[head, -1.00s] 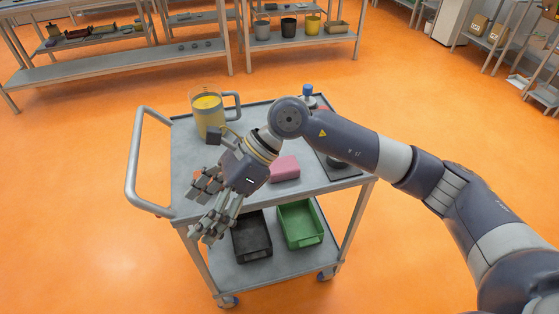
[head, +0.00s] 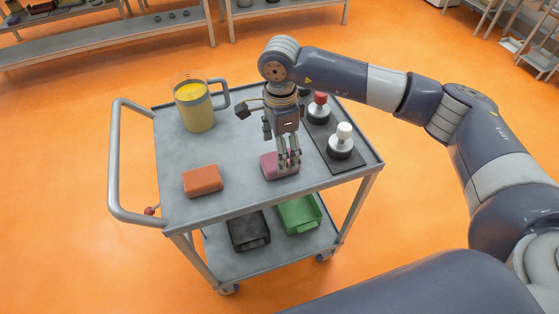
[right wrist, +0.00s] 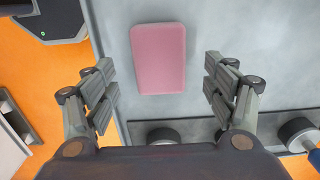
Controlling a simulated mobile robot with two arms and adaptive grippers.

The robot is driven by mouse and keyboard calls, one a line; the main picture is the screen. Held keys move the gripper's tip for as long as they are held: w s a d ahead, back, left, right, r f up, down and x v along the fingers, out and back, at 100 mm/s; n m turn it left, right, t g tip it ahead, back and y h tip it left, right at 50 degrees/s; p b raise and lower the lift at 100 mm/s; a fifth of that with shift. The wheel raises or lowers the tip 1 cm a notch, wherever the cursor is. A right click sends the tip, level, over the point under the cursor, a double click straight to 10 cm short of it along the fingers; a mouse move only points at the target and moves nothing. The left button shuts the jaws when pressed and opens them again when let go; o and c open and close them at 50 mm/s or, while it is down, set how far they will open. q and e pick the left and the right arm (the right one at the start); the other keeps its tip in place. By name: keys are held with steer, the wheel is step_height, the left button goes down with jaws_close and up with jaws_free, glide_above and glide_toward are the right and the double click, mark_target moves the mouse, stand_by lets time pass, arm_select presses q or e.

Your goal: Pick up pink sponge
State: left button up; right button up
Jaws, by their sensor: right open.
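The pink sponge (head: 272,167) lies flat on the top of the grey cart (head: 235,145), near its front edge, partly hidden behind my fingers in the head view. In the right wrist view the sponge (right wrist: 159,58) lies centred between and ahead of my open fingers. My right gripper (head: 289,163) points down over the sponge, open and empty. The right wrist view shows its two fingers (right wrist: 160,88) apart on either side of the sponge, with nothing between the tips and no clear contact. My left gripper is not in view.
An orange sponge (head: 202,181) lies to the left on the cart top. A jug of yellow liquid (head: 195,107) stands at the back left. A dark mat (head: 325,150) with red-capped (head: 319,108) and white-capped (head: 341,141) bottles is at the right. Black (head: 248,232) and green (head: 299,215) bins sit below.

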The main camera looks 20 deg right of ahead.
step_height(320, 180, down, 4)
steer(key=shift+s+r+p, duration=0.1)
steer(key=shift+r+p, duration=0.05)
steer(key=shift+p, duration=0.35)
steer(key=shift+f, duration=0.5)
steer(key=shift+a, duration=0.1)
steer(key=c, duration=1)
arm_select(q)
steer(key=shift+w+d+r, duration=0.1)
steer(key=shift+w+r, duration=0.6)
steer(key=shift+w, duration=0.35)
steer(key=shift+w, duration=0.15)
arm_select(e)
steer(key=shift+r, duration=0.1)
steer(key=shift+r+p, duration=0.35)
steer(key=shift+r, duration=0.25)
step_height(320, 180, up, 3)
steer(key=shift+p, duration=0.6)
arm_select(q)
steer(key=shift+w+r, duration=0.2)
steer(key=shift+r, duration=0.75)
arm_select(e)
steer(key=s, duration=1.6)
steer(key=shift+a+r, duration=0.35)
